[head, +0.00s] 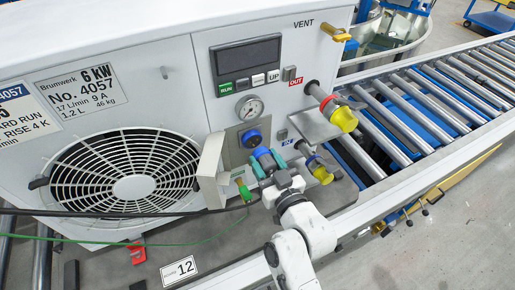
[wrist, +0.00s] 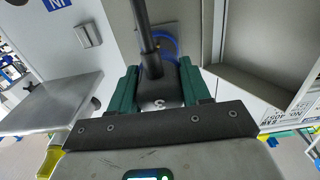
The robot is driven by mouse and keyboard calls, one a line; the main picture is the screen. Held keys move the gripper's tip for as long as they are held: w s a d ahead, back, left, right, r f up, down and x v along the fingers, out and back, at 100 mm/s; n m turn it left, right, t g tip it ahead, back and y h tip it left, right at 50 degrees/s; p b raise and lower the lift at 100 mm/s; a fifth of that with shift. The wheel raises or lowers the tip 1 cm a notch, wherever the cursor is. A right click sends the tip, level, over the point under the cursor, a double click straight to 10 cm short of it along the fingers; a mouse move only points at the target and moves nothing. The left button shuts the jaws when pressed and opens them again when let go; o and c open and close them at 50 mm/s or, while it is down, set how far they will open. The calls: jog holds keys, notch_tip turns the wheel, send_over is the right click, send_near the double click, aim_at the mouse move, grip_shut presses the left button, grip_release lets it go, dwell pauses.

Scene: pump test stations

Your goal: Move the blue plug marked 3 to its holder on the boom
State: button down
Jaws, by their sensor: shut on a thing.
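The blue plug (head: 262,153) is between the teal fingers of my gripper (head: 266,161), just in front of the blue socket (head: 252,138) on the machine's front panel. In the wrist view my gripper (wrist: 158,80) is shut on the plug's dark body (wrist: 160,92), which carries a small pale mark that may be a 3. A thick black cable rises from it. A blue ring (wrist: 172,45) shows behind it on the panel. I cannot tell whether the plug is still seated or apart from the socket. I cannot make out the boom holder.
A pale box-shaped guard (head: 211,170) stands close left of my gripper, with a green clip (head: 243,189) and green wire below. Yellow-capped hose fittings (head: 343,118) stick out at right, near a grey metal shelf (head: 313,125). A roller conveyor (head: 400,115) runs along the right.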

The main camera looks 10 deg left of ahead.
jog(key=shift+v, duration=0.95)
jog(key=s+d+f+m+t+h, duration=0.1)
jog(key=s+d+f+m+h, duration=0.2)
jog(key=s+d+f+h, duration=0.2)
jog(key=s+d+f+m+t+h, duration=0.2)
jog(key=d+f, duration=1)
jog(key=d, duration=0.6)
jog(key=s+m+h, duration=0.1)
jog(key=s+h, duration=0.1)
jog(key=h, duration=0.1)
jog(key=shift+s+f+m, duration=0.2)
jog(key=shift+s+m, duration=0.2)
